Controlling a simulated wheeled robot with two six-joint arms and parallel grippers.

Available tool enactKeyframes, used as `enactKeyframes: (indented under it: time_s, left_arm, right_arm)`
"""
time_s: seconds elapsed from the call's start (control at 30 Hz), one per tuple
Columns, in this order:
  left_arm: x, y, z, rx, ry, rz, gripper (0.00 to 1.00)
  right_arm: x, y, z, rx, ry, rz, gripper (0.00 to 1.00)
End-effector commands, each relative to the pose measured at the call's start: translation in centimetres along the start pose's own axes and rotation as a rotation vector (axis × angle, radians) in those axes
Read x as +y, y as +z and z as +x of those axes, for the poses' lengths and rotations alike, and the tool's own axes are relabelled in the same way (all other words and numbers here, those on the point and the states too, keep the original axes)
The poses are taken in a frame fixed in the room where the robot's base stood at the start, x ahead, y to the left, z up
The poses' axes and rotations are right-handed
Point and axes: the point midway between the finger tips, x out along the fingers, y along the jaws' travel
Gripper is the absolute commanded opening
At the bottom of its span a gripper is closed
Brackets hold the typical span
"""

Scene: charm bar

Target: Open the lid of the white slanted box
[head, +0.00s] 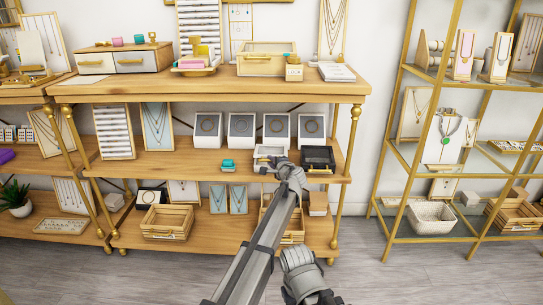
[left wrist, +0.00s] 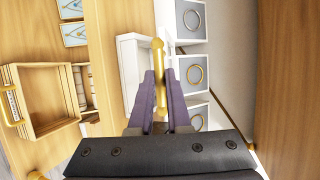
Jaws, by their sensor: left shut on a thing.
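The white slanted box (head: 262,151) stands on the middle shelf, in front of the row of white ring displays. My left gripper (head: 272,163) is at its front and covers part of it. In the left wrist view the white box (left wrist: 129,58) lies beyond my left gripper (left wrist: 160,92), whose two fingers are closed on a gold bar handle (left wrist: 158,62) at the box. The lid's seam is hidden, so I cannot tell how far the lid is raised.
A black box (head: 318,157) with a gold handle stands close to the right. A teal box (head: 228,166) sits to the left on the same shelf (head: 185,165). White displays (head: 242,128) stand behind. A wooden tray (left wrist: 45,95) is on the shelf below.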

Motion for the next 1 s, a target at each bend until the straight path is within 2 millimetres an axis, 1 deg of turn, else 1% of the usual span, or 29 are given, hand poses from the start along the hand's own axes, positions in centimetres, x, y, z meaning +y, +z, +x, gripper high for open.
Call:
enactKeyframes:
  time_s: [0.03, 0.2, 0.33, 0.43, 0.6, 1.0]
  left_arm:
    - [-1.8, 0.1, -0.2, -0.001, 0.026, 0.009, 0.0]
    - [-3.3, 0.1, -0.3, 0.0, 0.115, 0.047, 0.0]
    - [-4.0, 0.1, -0.2, 0.0, 0.167, 0.07, 0.0]
    - [-4.4, 0.0, -0.1, 0.002, 0.186, 0.078, 0.0]
    - [-5.0, 0.0, 0.0, 0.003, 0.191, 0.081, 0.0]
    - [-5.6, -0.1, 0.1, 0.003, 0.189, 0.08, 0.0]
  right_arm:
    - [0.3, 0.1, -2.3, -0.001, 0.001, 0.002, 0.5]
    - [0.6, 0.4, -5.6, -0.003, 0.004, 0.008, 0.5]
    - [0.8, 0.5, -7.3, -0.004, 0.004, 0.011, 0.5]
    - [0.9, 0.5, -8.0, -0.004, 0.003, 0.012, 0.5]
    - [0.9, 0.6, -8.7, -0.004, 0.002, 0.013, 0.5]
    - [0.9, 0.6, -9.1, -0.004, 0.0, 0.013, 0.5]
